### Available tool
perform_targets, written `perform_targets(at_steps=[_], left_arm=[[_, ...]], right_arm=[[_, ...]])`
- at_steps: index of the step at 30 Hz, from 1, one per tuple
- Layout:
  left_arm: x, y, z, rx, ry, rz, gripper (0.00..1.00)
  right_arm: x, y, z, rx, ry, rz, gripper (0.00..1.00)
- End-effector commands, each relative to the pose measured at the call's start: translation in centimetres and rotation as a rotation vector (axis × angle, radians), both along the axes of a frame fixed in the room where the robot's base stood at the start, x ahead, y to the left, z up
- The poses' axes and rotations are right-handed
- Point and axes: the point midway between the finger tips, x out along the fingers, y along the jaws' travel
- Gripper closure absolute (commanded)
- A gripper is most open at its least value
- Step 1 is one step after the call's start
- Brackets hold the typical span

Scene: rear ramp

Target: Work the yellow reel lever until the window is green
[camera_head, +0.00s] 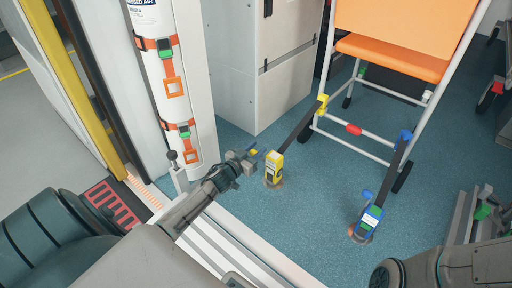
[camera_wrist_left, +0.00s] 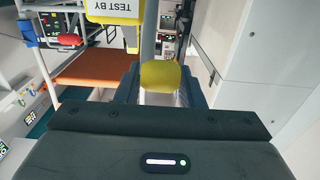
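The yellow reel (camera_head: 273,166) stands on the floor at the middle of the head view, with a dark strap running up to the chair frame. Its window colour is too small to tell. In the left wrist view, part of its body (camera_wrist_left: 113,18) with a "TEST BY" label is at the top. The yellow lever's rounded end (camera_wrist_left: 161,75) lies between the fingers of my left gripper (camera_wrist_left: 161,88), which appear to touch it on both sides. In the head view this gripper (camera_head: 243,162) is just left of the reel. My right gripper is out of view.
A blue reel (camera_head: 369,219) with a strap stands to the right. The orange chair (camera_head: 392,55) on a white frame is behind. A strapped white cylinder (camera_head: 160,80) and a grey cabinet (camera_head: 262,70) stand left and behind. Blue floor (camera_head: 315,195) is clear between the reels.

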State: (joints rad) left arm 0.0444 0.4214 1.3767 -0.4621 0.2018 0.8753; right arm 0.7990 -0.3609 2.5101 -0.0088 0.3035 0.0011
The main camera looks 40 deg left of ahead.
Motion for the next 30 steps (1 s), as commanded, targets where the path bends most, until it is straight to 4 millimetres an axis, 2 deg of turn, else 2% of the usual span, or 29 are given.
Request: perform_targets(at_steps=[1, 2, 3, 14, 26, 30], left_arm=[[0.0, 0.0, 0.0, 0.0, 0.0, 0.0, 0.54], [0.0, 0.0, 0.0, 0.0, 0.0, 0.0, 0.48], [0.0, 0.0, 0.0, 0.0, -0.001, 0.0, 0.47], [-0.4, 0.0, 0.1, -0.001, -0.003, -0.001, 0.47], [-5.4, 0.4, 0.2, -0.001, -0.002, -0.001, 0.47], [-7.4, 0.5, 0.4, -0.002, 0.001, -0.002, 0.47]], right_arm=[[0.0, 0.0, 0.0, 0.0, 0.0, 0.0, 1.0], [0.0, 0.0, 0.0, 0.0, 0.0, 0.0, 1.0], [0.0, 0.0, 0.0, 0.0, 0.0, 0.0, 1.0], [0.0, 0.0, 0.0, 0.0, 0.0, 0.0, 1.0], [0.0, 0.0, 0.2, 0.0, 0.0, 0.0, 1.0], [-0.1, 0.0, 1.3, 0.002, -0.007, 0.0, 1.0]])
